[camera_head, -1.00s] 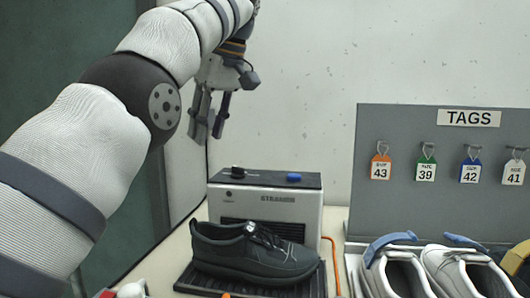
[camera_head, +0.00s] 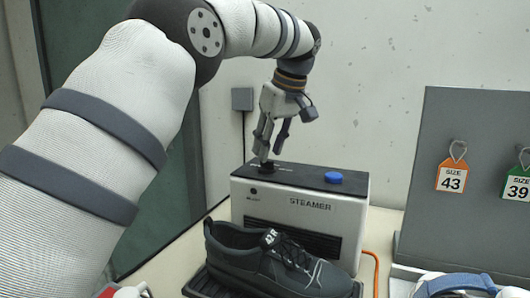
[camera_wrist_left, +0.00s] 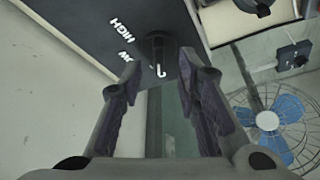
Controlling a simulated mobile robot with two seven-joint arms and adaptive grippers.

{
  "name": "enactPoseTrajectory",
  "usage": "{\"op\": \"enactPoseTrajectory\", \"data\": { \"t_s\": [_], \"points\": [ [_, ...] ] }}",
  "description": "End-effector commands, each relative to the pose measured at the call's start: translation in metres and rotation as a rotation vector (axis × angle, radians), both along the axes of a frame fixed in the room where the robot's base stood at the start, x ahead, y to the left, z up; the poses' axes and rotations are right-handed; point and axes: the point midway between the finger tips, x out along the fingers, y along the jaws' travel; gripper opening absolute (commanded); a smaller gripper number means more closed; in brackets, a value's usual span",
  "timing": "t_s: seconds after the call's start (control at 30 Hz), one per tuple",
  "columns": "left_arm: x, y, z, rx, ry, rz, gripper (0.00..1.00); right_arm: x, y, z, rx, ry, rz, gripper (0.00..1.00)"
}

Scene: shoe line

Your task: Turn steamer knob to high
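The white steamer (camera_head: 300,207) with a black top stands on the table. Its black knob (camera_head: 267,167) is on the top, left of a blue button (camera_head: 333,177). My left gripper (camera_head: 268,152) points down just above the knob. In the left wrist view, its fingers (camera_wrist_left: 160,85) are spread apart, with the knob (camera_wrist_left: 158,48) between and beyond their tips. The knob has a white mark. My right gripper is not in view.
A dark shoe (camera_head: 270,262) lies on a black tray in front of the steamer. An orange cable (camera_head: 375,270) runs at its right. A grey tag board (camera_head: 440,190) stands to the right. A blue-bladed fan (camera_wrist_left: 270,122) shows in the left wrist view.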

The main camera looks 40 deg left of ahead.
Motion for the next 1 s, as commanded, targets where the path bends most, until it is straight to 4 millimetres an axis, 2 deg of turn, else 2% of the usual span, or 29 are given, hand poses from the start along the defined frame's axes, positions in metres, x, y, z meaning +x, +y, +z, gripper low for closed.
{"op": "enactPoseTrajectory", "data": {
  "t_s": [0.2,0.47,0.6,1.0],
  "points": [
    [0.002,0.009,-0.022,0.0,0.0,0.0,0.3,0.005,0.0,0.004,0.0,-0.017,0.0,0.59],
    [0.003,0.01,-0.026,0.0,0.002,0.0,0.3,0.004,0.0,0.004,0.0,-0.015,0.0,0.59],
    [0.003,0.01,-0.025,0.0,0.002,0.0,0.0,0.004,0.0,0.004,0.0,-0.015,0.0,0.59],
    [0.002,0.01,-0.026,-0.001,0.005,-0.026,0.0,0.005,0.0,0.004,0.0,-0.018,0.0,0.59]
  ]
}}
